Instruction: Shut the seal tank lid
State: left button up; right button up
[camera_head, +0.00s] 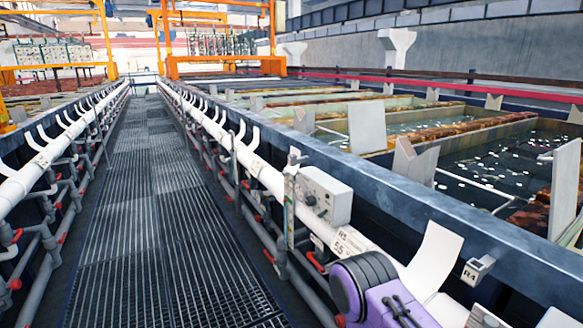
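On the right is a row of open tanks behind a long grey-blue rim (370,180). Dark liquid with pale floating bits (487,160) shows in the nearest tanks. Pale upright panels stand along the tanks, one in the middle (367,126), a notched one (415,160) in front of it and a tall one (564,188) at the right edge. I cannot tell which tank is the seal tank, and no part is clearly its lid. Neither of my grippers shows in this view.
A grated walkway (150,200) runs ahead, clear, between white pipes (60,150) with hooks and red-handled valves. Orange gantries (222,66) stand far back.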

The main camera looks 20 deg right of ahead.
aim_at(566, 160)
jog(key=i, duration=1.75)
jog(key=z, duration=4.95)
jog(key=k, duration=0.55)
jog(key=u, duration=0.4)
